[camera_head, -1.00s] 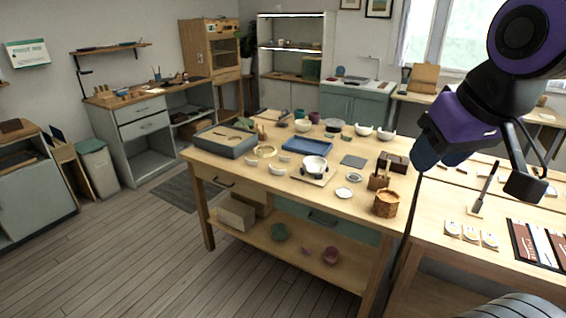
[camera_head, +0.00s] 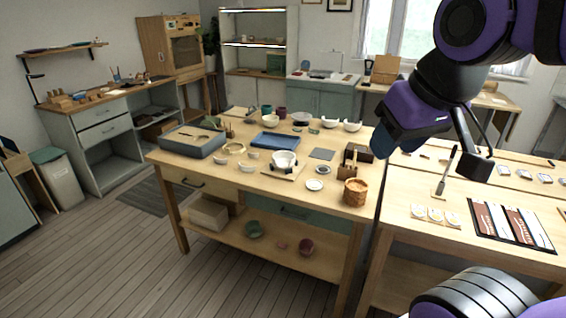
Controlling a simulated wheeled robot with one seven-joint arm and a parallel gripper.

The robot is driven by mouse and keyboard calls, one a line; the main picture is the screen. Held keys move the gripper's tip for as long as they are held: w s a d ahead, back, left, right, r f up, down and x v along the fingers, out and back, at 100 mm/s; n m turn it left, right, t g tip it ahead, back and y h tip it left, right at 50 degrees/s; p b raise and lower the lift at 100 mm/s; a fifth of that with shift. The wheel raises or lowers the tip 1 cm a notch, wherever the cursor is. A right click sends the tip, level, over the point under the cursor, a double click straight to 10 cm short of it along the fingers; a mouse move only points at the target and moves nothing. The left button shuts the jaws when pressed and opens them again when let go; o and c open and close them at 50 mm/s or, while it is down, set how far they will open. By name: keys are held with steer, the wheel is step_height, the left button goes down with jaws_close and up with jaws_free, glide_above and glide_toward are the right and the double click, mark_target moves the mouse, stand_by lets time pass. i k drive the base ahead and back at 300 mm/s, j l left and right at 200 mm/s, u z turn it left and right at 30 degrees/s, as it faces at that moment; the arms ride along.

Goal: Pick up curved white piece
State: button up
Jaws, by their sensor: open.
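Small curved white pieces lie on the wooden worktable (camera_head: 222,190). One piece (camera_head: 248,168) is near the front edge, and another (camera_head: 221,159) is left of it. Which one the task means I cannot tell. A white bowl with a dark base (camera_head: 284,160) stands to their right. White bowl-like pieces with uneven rims (camera_head: 327,122) (camera_head: 352,126) are at the table's back right. My gripper (camera_head: 436,158) hangs at upper right, in front of the table's right end. It is open, appears empty, and is well apart from the white pieces.
A grey tray (camera_head: 193,146), a blue tray (camera_head: 278,140), a gold ring (camera_head: 235,148) and a woven basket (camera_head: 354,192) crowd the worktable. A second table (camera_head: 400,225) with cards and panels adjoins at right. Wooden floor (camera_head: 110,260) is free at front left.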

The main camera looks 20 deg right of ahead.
mark_target(252, 156)
steer(key=i+j+u, duration=0.2)
steer(key=i+u, duration=0.2)
steer(key=i, duration=0.2)
steer(key=i+j, duration=0.1)
steer(key=i, duration=0.4)
steer(key=i+j+z, duration=0.1)
steer(key=i, duration=0.4)
steer(key=i+j+z, duration=0.2)
steer(key=i+z, duration=0.15)
steer(key=i+j+z, duration=0.3)
steer(key=i, duration=0.1)
